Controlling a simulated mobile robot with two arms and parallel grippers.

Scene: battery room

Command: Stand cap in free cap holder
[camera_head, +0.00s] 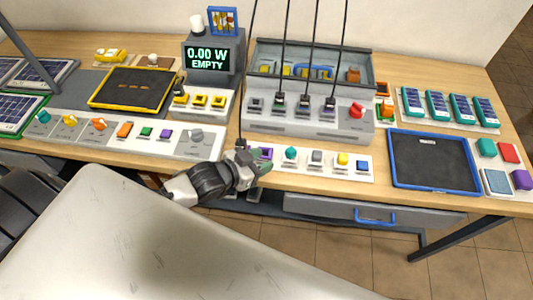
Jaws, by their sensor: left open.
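A white strip (312,175) at the front middle of the bench bears a row of small holders with coloured pieces that look like caps. They include a teal cap (291,153), a grey cap (317,156), a yellow cap (343,159) and a blue cap (363,165). A purple piece (266,152) is at the strip's left end. My left gripper (258,161) is open at this left end, close by the purple piece and partly over it. I cannot tell whether it touches, or which holder is free. My right gripper is not in view.
A grey charging unit (300,122) with hanging black cables stands behind the strip. A blue-rimmed tray (435,162) lies to the right and a yellow-rimmed tray (133,88) to the left. A long white panel (130,131) with coloured pieces fills the front left. A display (207,57) reads "0.00 W EMPTY".

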